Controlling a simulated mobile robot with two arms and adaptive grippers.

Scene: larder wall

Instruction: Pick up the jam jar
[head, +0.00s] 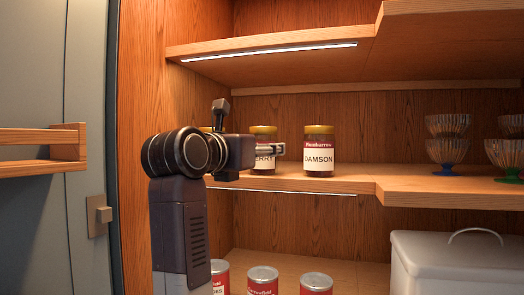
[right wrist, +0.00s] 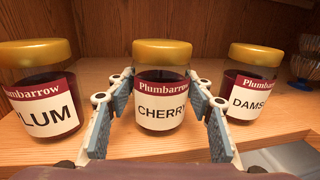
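Three jam jars with gold lids and dark red contents stand upright in a row on the middle shelf. In the right wrist view they read PLUM (right wrist: 40,90), CHERRY (right wrist: 162,98) and DAMSON (right wrist: 250,85). In the head view the cherry jar (head: 263,134) is partly covered by my right gripper (head: 280,150). The damson jar (head: 319,150) is clear, and the plum jar is almost wholly hidden behind my arm. My right gripper (right wrist: 162,82) is open, its fingers on either side of the cherry jar; whether the pads touch it cannot be told. My left gripper is not in view.
Glass dessert bowls (head: 447,140) stand on the shelf at the right. Tins (head: 262,281) and a white lidded bin (head: 448,265) are below. The upper shelf (head: 270,52) overhangs the jars. The plum and damson jars stand close outside my fingers.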

